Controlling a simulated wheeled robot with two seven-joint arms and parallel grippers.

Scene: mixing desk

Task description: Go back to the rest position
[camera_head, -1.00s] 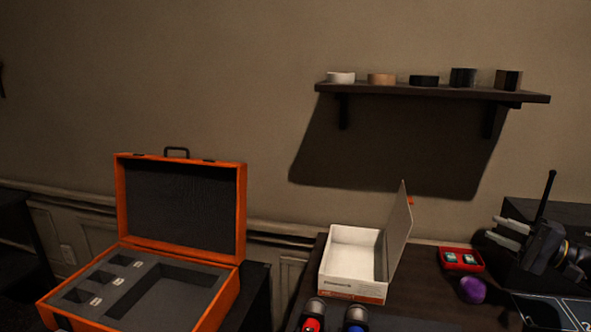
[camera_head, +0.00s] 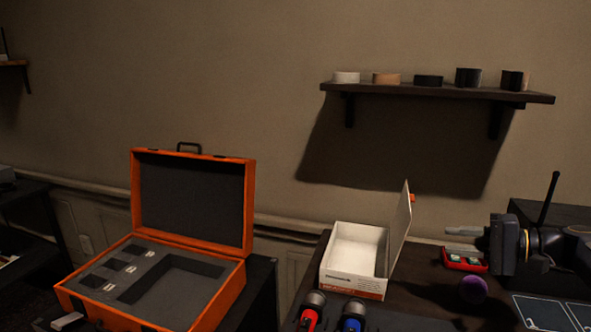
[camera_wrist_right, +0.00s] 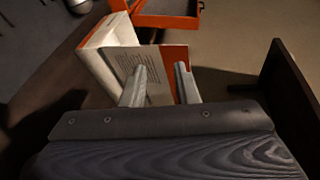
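My right gripper (camera_head: 462,238) comes in from the right in the head view, over the dark desk and close above a small red tray. Its fingers point left and nearly overlap from this angle. In the right wrist view, the two pale fingers (camera_wrist_right: 160,72) stand apart with nothing held between them. An open white and orange box (camera_wrist_right: 118,62) lies beyond the fingertips there. My left gripper is not clearly seen. A small grey piece (camera_head: 67,321) at the lower left of the head view cannot be identified.
The white box (camera_head: 357,250) stands with its lid up on the desk. An orange case (camera_head: 247,205) is open at left. Red- and blue-ringed microphones (camera_head: 311,312) lie in front. A purple ball (camera_head: 473,289) and red tray (camera_head: 448,262) sit beneath my right gripper. A shelf (camera_head: 435,92) is above.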

